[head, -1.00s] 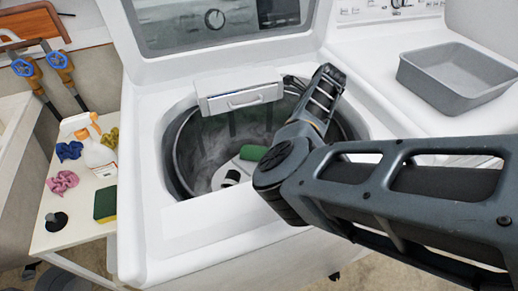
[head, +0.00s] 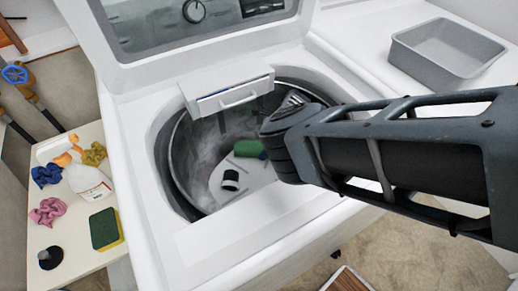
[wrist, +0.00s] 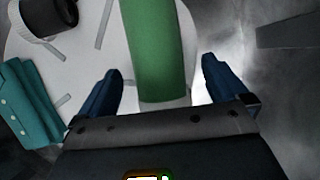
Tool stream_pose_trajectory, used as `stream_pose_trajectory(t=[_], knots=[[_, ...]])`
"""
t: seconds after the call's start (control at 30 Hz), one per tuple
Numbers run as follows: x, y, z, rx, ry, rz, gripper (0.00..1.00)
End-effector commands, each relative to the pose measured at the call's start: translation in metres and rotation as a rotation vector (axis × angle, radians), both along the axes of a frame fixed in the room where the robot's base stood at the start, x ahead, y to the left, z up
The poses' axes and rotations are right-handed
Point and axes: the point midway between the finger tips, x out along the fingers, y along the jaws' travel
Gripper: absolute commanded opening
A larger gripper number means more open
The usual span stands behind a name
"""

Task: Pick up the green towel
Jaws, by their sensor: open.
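The green towel (head: 248,149) is a rolled green cylinder lying on the pale bottom inside the washer drum (head: 186,150). In the wrist view the towel (wrist: 160,40) fills the top middle, running upward from between my fingers. My gripper (wrist: 159,64) is open, with one dark blue finger on each side of the towel's near end. I cannot tell whether either finger touches it. In the head view my arm's wrist covers the right part of the drum and hides the fingers.
A dark cylinder with a pale band (head: 230,180) lies left of the towel, and a folded teal cloth (wrist: 28,100) shows in the wrist view. The washer's rim (head: 215,232) surrounds the opening. A grey bin (head: 448,48) stands at right; a side table (head: 75,240) holds cloths and a bottle.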

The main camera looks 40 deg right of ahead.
Motion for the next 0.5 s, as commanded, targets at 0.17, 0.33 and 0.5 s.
stream_pose_trajectory(t=[0.17,0.33,0.5], knots=[[0.007,0.009,-0.023,0.003,0.001,-0.001,1.0],[0.01,0.012,-0.029,0.001,0.001,-0.002,1.0],[0.01,0.012,-0.029,-0.001,0.0,-0.001,1.0]])
